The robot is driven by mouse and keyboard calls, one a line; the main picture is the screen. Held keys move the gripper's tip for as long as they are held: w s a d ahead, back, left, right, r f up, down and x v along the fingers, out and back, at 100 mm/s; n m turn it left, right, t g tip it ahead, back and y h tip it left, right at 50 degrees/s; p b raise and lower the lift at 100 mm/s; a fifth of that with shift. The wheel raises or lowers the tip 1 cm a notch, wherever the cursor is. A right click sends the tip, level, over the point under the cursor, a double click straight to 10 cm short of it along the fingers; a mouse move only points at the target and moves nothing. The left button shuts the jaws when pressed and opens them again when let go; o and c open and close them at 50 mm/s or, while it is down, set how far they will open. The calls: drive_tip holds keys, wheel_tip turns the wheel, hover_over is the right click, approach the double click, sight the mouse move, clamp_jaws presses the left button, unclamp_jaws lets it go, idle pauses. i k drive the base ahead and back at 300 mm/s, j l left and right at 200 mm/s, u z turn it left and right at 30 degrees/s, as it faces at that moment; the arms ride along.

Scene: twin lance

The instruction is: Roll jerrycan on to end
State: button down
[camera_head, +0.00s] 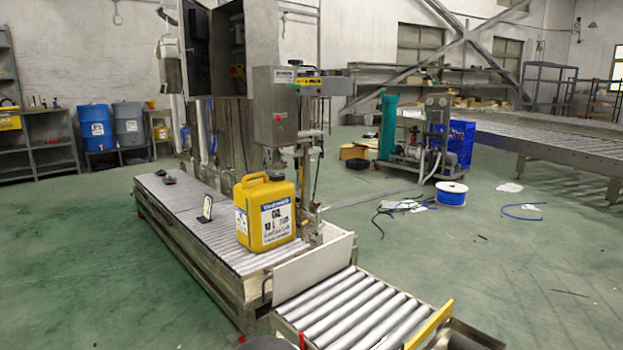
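A yellow jerrycan (265,213) with a white and blue label stands upright on the roller conveyor (177,204), close to its near end. Its handle is at the top. A pale upright plate (313,271) stands across the conveyor's near end, between the jerrycan and a lower roller section (345,309) in the foreground. The lower section has bare rollers and a yellow bar (430,326) along its right end. My gripper is not in view.
A steel machine with a control box (276,106) stands behind the jerrycan. A small upright card (207,207) and dark small items (168,180) sit on the conveyor. A blue cable spool (451,194) and loose cables lie right; green floor is open left.

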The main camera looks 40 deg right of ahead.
sight(263, 208)
drive_tip(key=k+l+u, duration=0.1)
drive_tip(key=l, duration=0.35)
drive_tip(key=k+l+u, duration=0.1)
drive_tip(key=k+l, duration=0.2)
drive_tip(key=l, duration=0.15)
drive_tip(key=k+l, duration=0.25)
drive_tip(key=l, duration=0.15)
drive_tip(key=l+u, duration=0.1)
drive_tip(key=l, duration=0.4)
drive_tip(key=k+l, duration=0.1)
drive_tip(key=l, duration=0.4)
drive_tip(key=l+u, duration=0.15)
drive_tip(key=l, duration=0.35)
drive_tip(key=k+l, duration=0.15)
drive_tip(key=l, duration=0.35)
drive_tip(key=l+u, duration=0.15)
drive_tip(key=l, duration=0.35)
drive_tip(key=k+l, duration=0.15)
drive_tip(key=l, duration=0.35)
drive_tip(key=i+l+u, duration=0.15)
drive_tip(key=l, duration=0.65)
drive_tip(key=l+u, duration=0.2)
drive_tip(key=l, duration=0.65)
drive_tip(key=i+l+u, duration=0.1)
drive_tip(key=i+l, duration=0.8)
drive_tip(key=l+z, duration=0.4)
drive_tip(key=i+l+z, duration=0.35)
drive_tip(key=l, duration=0.25)
